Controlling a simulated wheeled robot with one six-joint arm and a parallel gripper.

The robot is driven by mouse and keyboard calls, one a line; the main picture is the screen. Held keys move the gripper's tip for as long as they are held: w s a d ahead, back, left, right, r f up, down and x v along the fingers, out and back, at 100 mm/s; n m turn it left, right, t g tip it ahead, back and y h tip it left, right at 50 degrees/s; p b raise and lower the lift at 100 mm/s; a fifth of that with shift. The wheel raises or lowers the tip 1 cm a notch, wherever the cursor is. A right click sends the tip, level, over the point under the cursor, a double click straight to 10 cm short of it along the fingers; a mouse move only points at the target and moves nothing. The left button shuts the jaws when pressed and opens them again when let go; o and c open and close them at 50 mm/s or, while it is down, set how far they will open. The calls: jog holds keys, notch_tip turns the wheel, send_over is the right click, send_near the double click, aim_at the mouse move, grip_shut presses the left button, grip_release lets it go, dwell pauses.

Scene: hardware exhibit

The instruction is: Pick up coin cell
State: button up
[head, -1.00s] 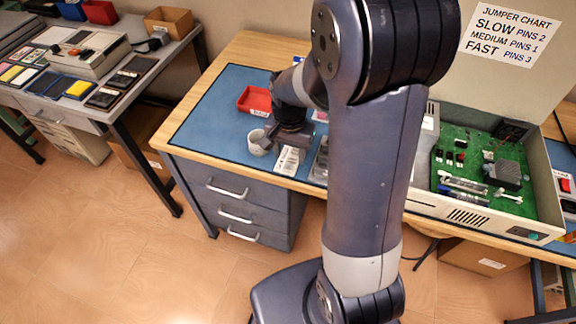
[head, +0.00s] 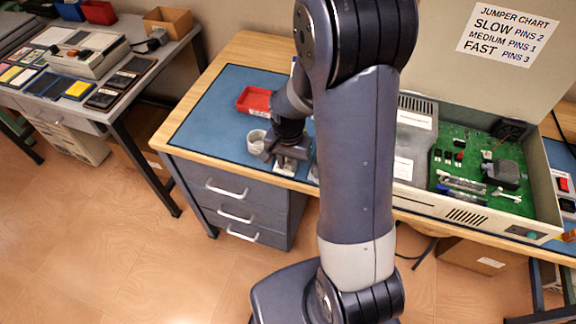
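My gripper (head: 284,158) is low over the front edge of the blue mat (head: 215,112), just right of a small white cup (head: 257,142). It points down over a pale card or pack (head: 284,170), most of which it hides. I cannot make out a coin cell; it may be too small or hidden under my gripper. The fingertips are too small and covered to show whether they are open or shut, or whether they touch anything.
A red tray (head: 254,100) lies behind the cup. My arm hides the mat's right part. An open computer case (head: 484,220) with a green board stands to the right. A grey side table (head: 100,112) with devices is at left. The mat's left part is clear.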

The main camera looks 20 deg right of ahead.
jog(key=shift+c, duration=1.2)
